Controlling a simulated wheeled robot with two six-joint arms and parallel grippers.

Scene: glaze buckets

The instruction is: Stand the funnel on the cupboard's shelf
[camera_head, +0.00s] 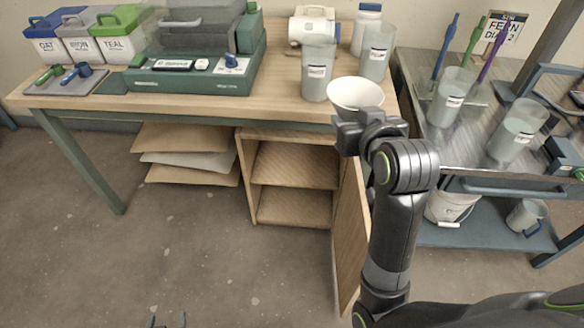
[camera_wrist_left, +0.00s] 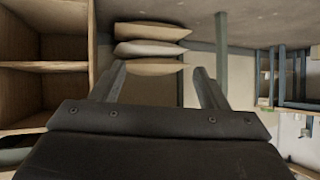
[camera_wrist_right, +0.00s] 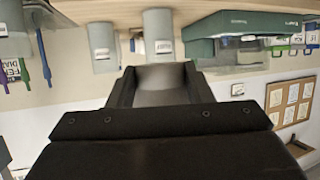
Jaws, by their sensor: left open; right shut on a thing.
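The white funnel (camera_head: 355,92) is in my right gripper (camera_head: 362,124), which is shut on it in front of the bench's right edge. Its wide mouth faces up in the head view; its lower part is hidden by the gripper. In the right wrist view the funnel (camera_wrist_right: 160,82) shows grey between the fingers. The cupboard (camera_head: 244,180) under the bench stands open, with a bare middle shelf (camera_head: 295,180). Its door (camera_head: 348,235) is swung out. My left gripper (camera_head: 168,321) is open and empty low at the bottom edge; the left wrist view shows the cupboard (camera_wrist_left: 92,60) to its left.
Clear cups (camera_head: 318,75) and lidded tubs (camera_head: 120,35) stand on the bench (camera_head: 285,95). A metal cart (camera_head: 470,150) with cups stands at the right. Stacked bags (camera_head: 190,155) lie left of the cupboard. The floor in front is clear.

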